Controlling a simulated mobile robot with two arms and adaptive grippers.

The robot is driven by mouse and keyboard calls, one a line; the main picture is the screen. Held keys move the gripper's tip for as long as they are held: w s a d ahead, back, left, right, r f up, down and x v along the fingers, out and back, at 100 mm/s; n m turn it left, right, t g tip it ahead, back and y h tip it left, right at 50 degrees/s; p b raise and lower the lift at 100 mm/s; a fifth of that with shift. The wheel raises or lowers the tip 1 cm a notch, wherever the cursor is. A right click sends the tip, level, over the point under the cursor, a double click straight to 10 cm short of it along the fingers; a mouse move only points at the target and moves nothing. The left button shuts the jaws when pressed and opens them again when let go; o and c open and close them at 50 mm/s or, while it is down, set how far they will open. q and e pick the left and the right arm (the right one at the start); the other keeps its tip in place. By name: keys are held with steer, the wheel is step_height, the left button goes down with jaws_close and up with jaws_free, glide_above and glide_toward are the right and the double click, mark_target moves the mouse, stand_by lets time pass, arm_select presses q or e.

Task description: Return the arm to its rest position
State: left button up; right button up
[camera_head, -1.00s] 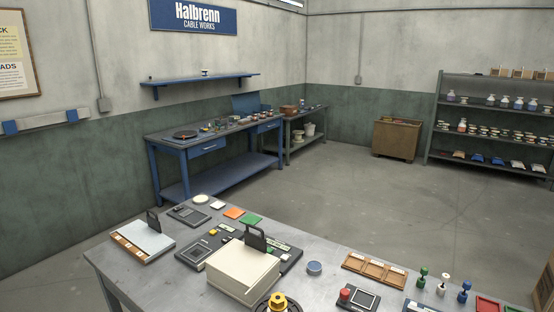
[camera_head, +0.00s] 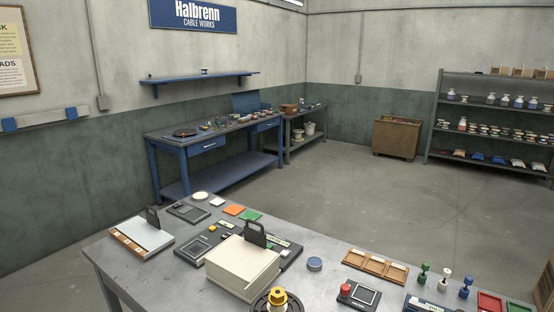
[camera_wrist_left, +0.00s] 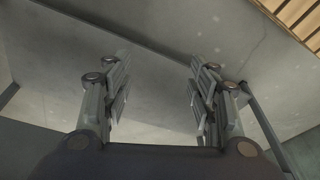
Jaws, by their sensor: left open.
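My left gripper (camera_wrist_left: 160,95) shows in the left wrist view. Its two fingers stand wide apart with nothing between them. Neither arm shows in the head view, so where the left gripper is relative to the table cannot be told. The right gripper is in neither view.
A grey table (camera_head: 130,262) is in front. It bears a cream box (camera_head: 240,268), a yellow spool (camera_head: 278,297), wooden trays (camera_head: 375,265) and several coloured stamps. A blue workbench (camera_head: 208,146) and a shelf rack (camera_head: 490,118) stand behind. Open floor (camera_head: 350,200) lies between.

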arm_select(q)
steer(key=s+f+g+b, duration=0.1)
steer(key=s+f, duration=0.2)
steer(key=f, duration=0.6)
steer(key=s+f+b, duration=0.1)
steer(key=s+f, duration=0.3)
steer(key=f, duration=0.5)
steer(key=s+a+f+b, duration=0.2)
steer(key=s+a+f, duration=0.1)
steer(key=s+f, duration=0.8)
steer(key=shift+s+a+f+g, duration=0.2)
steer(key=shift+s+g, duration=0.2)
steer(key=shift+s, duration=0.4)
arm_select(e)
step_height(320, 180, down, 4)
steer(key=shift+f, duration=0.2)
arm_select(q)
steer(key=c, duration=0.4)
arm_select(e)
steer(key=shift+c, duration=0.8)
arm_select(q)
steer(key=shift+w+d+m, duration=0.1)
steer(key=shift+m, duration=0.2)
steer(key=shift+c, duration=0.4)
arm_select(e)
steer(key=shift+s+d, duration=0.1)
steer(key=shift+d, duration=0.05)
